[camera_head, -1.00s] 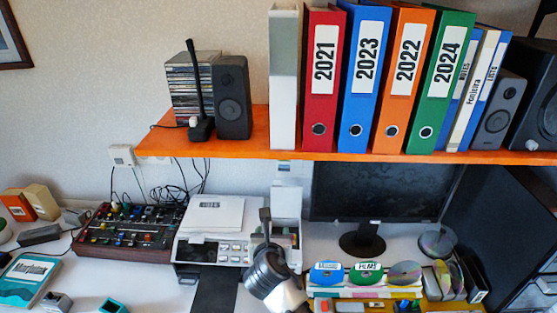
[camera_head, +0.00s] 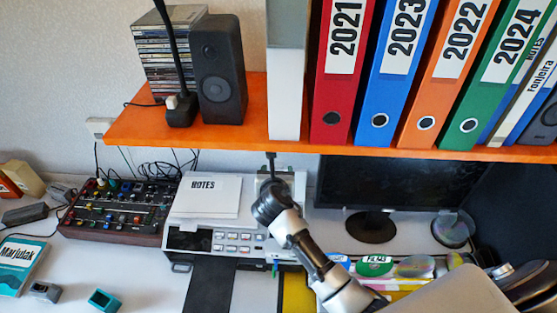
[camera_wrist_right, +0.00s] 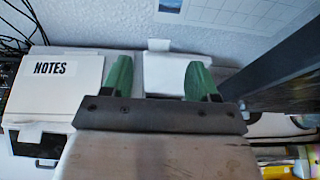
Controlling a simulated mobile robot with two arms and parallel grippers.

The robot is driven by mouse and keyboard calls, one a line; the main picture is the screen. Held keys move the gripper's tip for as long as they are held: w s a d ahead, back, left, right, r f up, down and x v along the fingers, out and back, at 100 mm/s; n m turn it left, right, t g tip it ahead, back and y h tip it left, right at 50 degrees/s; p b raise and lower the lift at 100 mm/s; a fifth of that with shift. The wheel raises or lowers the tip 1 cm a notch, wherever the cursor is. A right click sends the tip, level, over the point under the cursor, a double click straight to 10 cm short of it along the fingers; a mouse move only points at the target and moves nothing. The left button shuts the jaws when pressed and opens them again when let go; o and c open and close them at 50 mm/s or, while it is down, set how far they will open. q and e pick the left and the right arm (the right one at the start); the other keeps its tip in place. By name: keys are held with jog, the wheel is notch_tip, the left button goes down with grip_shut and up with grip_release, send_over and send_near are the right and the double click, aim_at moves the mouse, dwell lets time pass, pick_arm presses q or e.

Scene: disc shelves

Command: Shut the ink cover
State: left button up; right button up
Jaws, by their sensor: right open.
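The printer (camera_head: 222,215) stands on the desk below the orange shelf. Its white ink cover (camera_head: 296,184) is at its right side, partly hidden by my right gripper (camera_head: 272,178). In the right wrist view the white ink cover (camera_wrist_right: 176,78) shows between and beyond the two green fingertips of my right gripper (camera_wrist_right: 160,76). The fingers are apart with nothing held. I cannot tell the cover's exact tilt, nor whether the fingers touch it. My left gripper is not in view.
The orange shelf (camera_head: 230,136) with binders hangs close above the gripper. A monitor (camera_head: 400,198) stands to the right, with discs in front. A mixer (camera_head: 118,208) is left of the printer. A notes booklet (camera_head: 208,195) lies on the printer.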

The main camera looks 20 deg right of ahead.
aim_at(279, 162)
jog(key=x, duration=0.7)
jog(key=shift+w+f, duration=0.15)
grip_shut()
